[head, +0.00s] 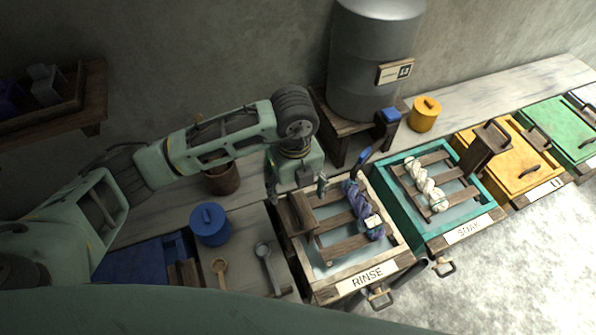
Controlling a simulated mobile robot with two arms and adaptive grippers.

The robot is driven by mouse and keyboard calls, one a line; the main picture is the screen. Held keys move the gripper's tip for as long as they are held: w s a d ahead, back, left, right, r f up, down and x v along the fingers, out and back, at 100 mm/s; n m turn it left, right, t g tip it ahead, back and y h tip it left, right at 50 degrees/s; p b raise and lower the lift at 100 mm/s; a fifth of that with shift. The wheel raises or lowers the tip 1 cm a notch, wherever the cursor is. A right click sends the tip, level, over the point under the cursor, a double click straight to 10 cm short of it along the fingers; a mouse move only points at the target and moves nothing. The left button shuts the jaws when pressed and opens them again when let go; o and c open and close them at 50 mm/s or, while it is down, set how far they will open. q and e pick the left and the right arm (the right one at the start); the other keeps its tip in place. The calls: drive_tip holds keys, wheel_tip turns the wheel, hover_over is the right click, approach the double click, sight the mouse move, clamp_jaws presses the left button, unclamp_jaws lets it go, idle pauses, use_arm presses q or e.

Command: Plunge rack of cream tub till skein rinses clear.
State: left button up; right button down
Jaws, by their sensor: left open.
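The cream tub (393,260), labelled RINSE, stands in the middle of the bench with greyish water in it. A slatted wooden rack (343,247) lies in it, with an upright wooden handle (297,214) at its left end. A twisted purple-blue skein (361,212) with a small pale tag lies across the rack's right part. My left gripper (298,190) is open and points down just above the rack handle. Its fingers look apart from the handle, but the exact gap is hard to tell. My right gripper is not in view.
A teal tub (455,240) labelled SOAK holds another rack with a white skein (425,184). Lidded yellow (520,165) and green (556,128) tubs stand farther right. A grey tank (372,60) with a blue-handled tap stands behind. A blue pot (209,224) and scoops lie left.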

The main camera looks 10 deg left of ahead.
sight(295, 205)
use_arm(q)
drive_tip(key=shift+s+f, duration=0.35)
drive_tip(key=shift+f, duration=0.15)
wheel_tip(295, 205, down, 3)
drive_tip(key=shift+r+b, duration=0.15)
drive_tip(key=shift+b, duration=0.6)
drive_tip(key=f, duration=0.1)
drive_tip(key=f+b, duration=0.2)
drive_tip(key=f, duration=0.1)
drive_tip(key=shift+w, duration=0.35)
drive_tip(key=shift+r, duration=0.1)
drive_tip(key=shift+s, duration=0.1)
drive_tip(key=shift+f+b, duration=0.35)
drive_tip(key=shift+b, duration=0.1)
drive_tip(key=shift+s, duration=0.1)
drive_tip(key=c, duration=0.8)
clamp_jaws()
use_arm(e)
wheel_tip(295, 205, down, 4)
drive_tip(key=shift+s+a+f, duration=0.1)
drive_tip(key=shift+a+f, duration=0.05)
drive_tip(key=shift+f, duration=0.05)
